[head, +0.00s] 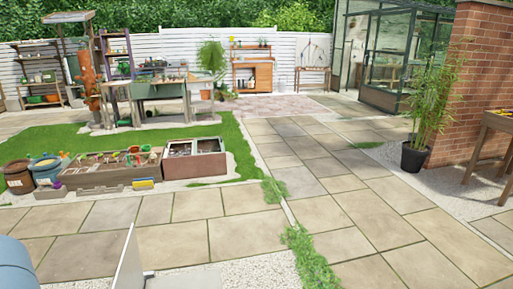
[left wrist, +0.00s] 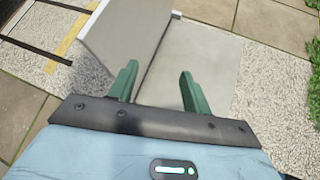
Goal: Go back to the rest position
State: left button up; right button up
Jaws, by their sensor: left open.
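My left gripper (left wrist: 159,72) shows in the left wrist view with its two green fingers apart and nothing between them. A white-grey upright panel (left wrist: 128,30) stands just beyond the left finger, beside a flat grey surface (left wrist: 205,62) under the fingers; I cannot tell whether the fingers touch either. In the head view a pale panel edge (head: 131,262) shows at the bottom, and a blue part of my own body is cut off at the lower left corner. My right gripper is in neither view.
Paving (head: 230,225) with gravel strips lies ahead, mostly clear. A potted bamboo (head: 428,105), a brick pillar (head: 490,75) and a wooden table (head: 499,122) are at the right.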

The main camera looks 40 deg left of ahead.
pick_arm(q)
jog(key=s+d+f+n+t+h, duration=0.15)
jog(key=s+d+n+h, duration=0.3)
jog(key=d, duration=0.65)
jog(key=s+d+r+n+t+h, duration=0.1)
jog(key=s+d+r+n+h, duration=0.25)
jog(key=d, duration=0.45)
jog(key=s+d+r+n+h, duration=0.2)
jog(key=d+r+n, duration=0.25)
jog(key=d, duration=0.35)
jog(key=s+d+r+n+t+h, duration=0.1)
jog(key=s+d+r+n+h, duration=0.2)
jog(key=d, duration=0.5)
jog(key=d+n, duration=0.7)
jog(key=d, duration=0.4)
jog(key=w+r+t+p, duration=0.2)
jog(key=w+r+p, duration=0.4)
jog(key=r, duration=0.3)
jog(key=shift+a+r+y+p, duration=0.2)
jog(key=shift+a+y+p, duration=0.25)
jog(key=shift+p, duration=0.15)
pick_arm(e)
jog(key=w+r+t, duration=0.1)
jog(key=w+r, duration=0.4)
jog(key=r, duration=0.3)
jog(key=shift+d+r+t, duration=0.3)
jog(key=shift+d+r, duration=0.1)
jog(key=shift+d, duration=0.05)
pick_arm(q)
jog(key=shift+m, duration=0.25)
